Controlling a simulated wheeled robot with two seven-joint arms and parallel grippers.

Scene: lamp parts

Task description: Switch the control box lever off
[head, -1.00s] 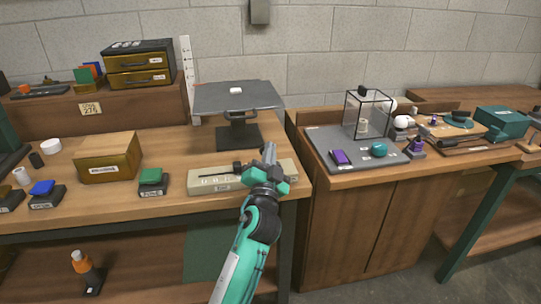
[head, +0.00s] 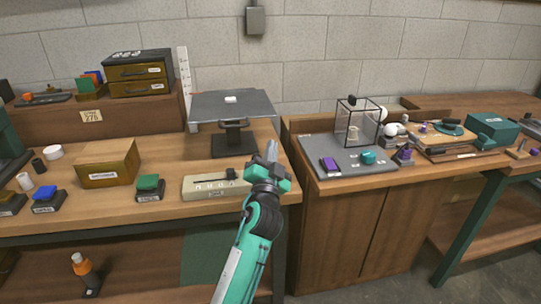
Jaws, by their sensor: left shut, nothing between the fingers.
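The control box (head: 205,189) is a long, low beige box near the front edge of the left bench. Its black lever (head: 231,174) stands toward the right part of its top. My left gripper (head: 271,150) is shut and empty, with its fingers pointing up and away, to the right of the lever and apart from it in the picture. The gripper body and wrist hide the right end of the box. Whether the gripper touches the box I cannot tell. My right gripper is out of view.
Behind the box stands a dark stand with a flat grey top (head: 232,106). A green button block (head: 149,187) and a cardboard box (head: 108,163) lie to the left. A grey mat (head: 322,149) with a wire-frame cube (head: 358,121) is on the right bench.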

